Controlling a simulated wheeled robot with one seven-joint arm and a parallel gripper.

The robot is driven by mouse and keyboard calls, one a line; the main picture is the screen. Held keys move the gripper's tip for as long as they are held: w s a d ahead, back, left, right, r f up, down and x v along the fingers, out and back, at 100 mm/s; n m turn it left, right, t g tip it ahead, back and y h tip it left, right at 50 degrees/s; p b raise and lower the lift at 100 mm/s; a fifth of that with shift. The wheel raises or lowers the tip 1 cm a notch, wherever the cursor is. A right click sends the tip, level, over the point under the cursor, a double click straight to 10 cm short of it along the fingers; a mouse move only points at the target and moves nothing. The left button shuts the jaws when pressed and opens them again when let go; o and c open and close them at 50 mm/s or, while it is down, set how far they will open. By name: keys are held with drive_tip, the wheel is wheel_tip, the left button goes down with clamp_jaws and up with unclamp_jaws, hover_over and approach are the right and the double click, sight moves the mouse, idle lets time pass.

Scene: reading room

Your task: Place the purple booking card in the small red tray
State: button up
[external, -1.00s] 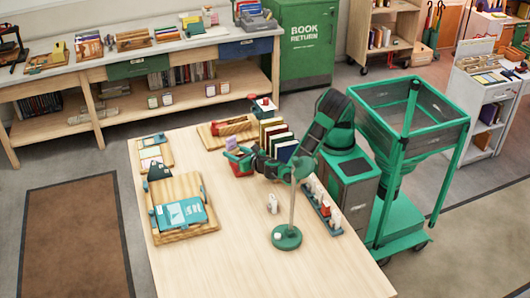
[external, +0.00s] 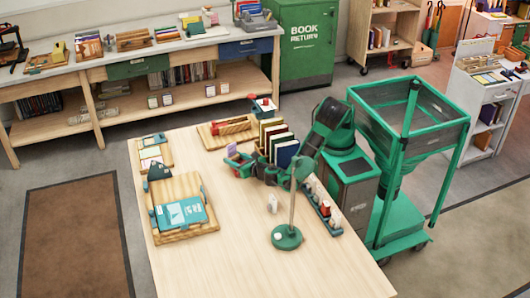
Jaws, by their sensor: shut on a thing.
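The purple booking card (external: 232,151) stands up at the tip of my gripper (external: 236,160), near the back middle of the wooden table. My gripper is shut on the card and sits low, close to the tabletop. The small red tray is mostly or wholly hidden behind my gripper and wrist in this view. I cannot tell whether the card touches the tray.
Upright books (external: 275,142) stand right behind my wrist. A wooden tray with a red item (external: 229,131) lies behind, and a wooden tray with a teal booklet (external: 183,214) lies left. The front-left tabletop is clear.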

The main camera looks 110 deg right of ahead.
drive_tip(key=o, duration=1.2)
drive_tip(key=shift+r, duration=0.1)
drive_tip(key=shift+r, duration=0.3)
drive_tip(key=shift+a+r, duration=0.2)
drive_tip(key=shift+r, duration=0.1)
drive_tip(key=v, duration=1.1)
drive_tip(key=shift+s+a, duration=0.2)
drive_tip(key=shift+a, duration=0.05)
